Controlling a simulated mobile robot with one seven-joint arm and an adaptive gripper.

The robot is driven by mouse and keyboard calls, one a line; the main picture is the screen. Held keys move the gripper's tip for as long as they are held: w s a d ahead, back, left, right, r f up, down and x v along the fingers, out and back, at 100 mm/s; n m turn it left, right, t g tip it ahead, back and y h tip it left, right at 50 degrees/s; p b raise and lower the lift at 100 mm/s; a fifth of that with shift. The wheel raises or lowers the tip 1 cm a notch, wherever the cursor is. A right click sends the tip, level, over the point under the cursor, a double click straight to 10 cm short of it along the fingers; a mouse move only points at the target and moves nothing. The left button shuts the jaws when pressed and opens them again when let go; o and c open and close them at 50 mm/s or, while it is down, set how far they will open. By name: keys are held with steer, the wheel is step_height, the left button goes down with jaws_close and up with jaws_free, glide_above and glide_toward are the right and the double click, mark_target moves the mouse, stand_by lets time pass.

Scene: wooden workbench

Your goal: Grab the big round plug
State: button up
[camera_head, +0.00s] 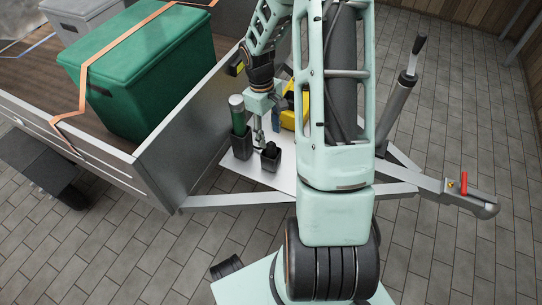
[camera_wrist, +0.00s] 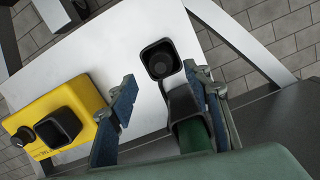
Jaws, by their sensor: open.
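A round black plug (camera_wrist: 160,63) sits in a black square holder on a white plate, at the top middle of the wrist view. It appears in the head view as a dark round piece (camera_head: 270,149) in its holder. My gripper (camera_wrist: 160,85) is open, with one blue-padded finger on each side of the view; the plug lies beyond and between the fingertips, apparently not touched. In the head view my gripper (camera_head: 260,132) is above the plate, partly blurred into the clutter there.
A green cylinder (camera_wrist: 194,134) stands in another black holder (camera_wrist: 183,104), close beside the right finger. A yellow box (camera_wrist: 75,92) with black fittings is near the left finger. In the head view, the grey trailer wall (camera_head: 190,130) and green crate (camera_head: 150,75) stand left.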

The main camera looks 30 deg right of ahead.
mark_target(271, 143)
steer(key=f+b, duration=0.1)
steer(key=f, duration=0.1)
steer(key=s+f+b, duration=0.1)
steer(key=f, duration=0.2)
steer(key=shift+d, duration=0.15)
steer(key=shift+r, duration=0.1)
jaws_close()
